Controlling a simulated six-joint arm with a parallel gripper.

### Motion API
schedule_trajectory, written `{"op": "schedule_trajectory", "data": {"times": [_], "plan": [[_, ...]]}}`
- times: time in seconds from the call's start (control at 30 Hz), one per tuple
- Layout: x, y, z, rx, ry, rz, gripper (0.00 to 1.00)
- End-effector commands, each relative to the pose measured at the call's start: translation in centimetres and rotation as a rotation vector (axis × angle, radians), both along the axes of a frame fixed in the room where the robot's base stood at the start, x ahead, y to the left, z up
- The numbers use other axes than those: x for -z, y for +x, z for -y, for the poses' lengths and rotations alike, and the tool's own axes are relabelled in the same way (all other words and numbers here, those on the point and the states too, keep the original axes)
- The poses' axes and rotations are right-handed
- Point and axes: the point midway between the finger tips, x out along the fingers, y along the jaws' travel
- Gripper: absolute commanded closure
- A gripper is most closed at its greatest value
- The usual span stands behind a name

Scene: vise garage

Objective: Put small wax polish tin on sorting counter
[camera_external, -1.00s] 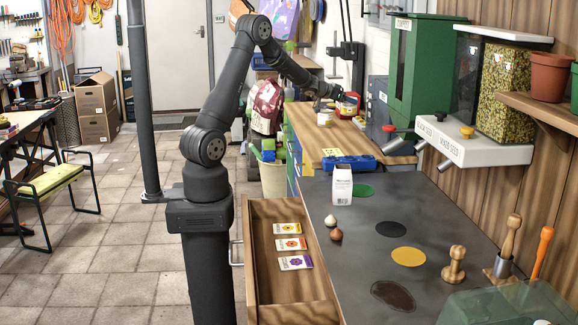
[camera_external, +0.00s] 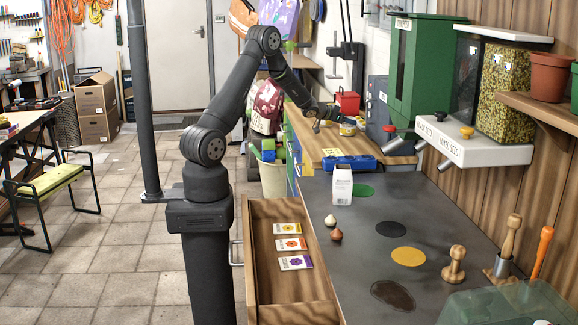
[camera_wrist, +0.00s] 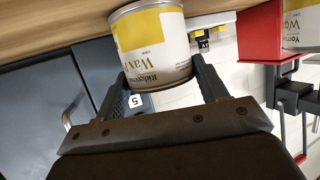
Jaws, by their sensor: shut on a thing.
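A wax tin with a white and yellow label (camera_wrist: 152,45) sits between the two fingers of my gripper (camera_wrist: 160,85), which is shut on it. In the external view the tin (camera_external: 347,129) is at the far part of the wooden sorting counter (camera_external: 318,146), with my gripper (camera_external: 335,113) just behind and above it. The wooden surface also shows along the top of the wrist view (camera_wrist: 50,22), close to the tin. I cannot tell whether they touch. A second tin with a similar label (camera_wrist: 302,25) is at the right edge of the wrist view.
A red box (camera_external: 347,102) stands behind the tin, near the green cabinet (camera_external: 420,70). A blue object (camera_external: 350,162) lies at the counter's near edge. A white carton (camera_external: 342,185) stands on the dark worktop. Dispenser spouts (camera_external: 400,146) jut out at the right.

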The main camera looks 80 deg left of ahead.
Motion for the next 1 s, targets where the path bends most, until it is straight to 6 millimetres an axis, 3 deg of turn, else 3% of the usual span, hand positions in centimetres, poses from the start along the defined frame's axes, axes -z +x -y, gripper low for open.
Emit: {"op": "schedule_trajectory", "data": {"times": [0.07, 0.1, 0.2, 0.57, 0.77, 1.0], "plan": [[0.2, 0.0, 0.0, 0.000, 0.000, 0.000, 0.66], [0.3, 0.0, 0.0, 0.000, 0.000, -0.001, 0.30], [0.3, 0.0, 0.0, 0.000, 0.000, -0.001, 0.12], [-0.2, 0.0, 0.0, 0.000, 0.000, 0.001, 0.12], [-1.2, -2.3, 0.9, -0.001, -0.001, -0.001, 0.12], [-3.0, -6.4, 2.6, -0.002, 0.000, 0.000, 0.12]]}}
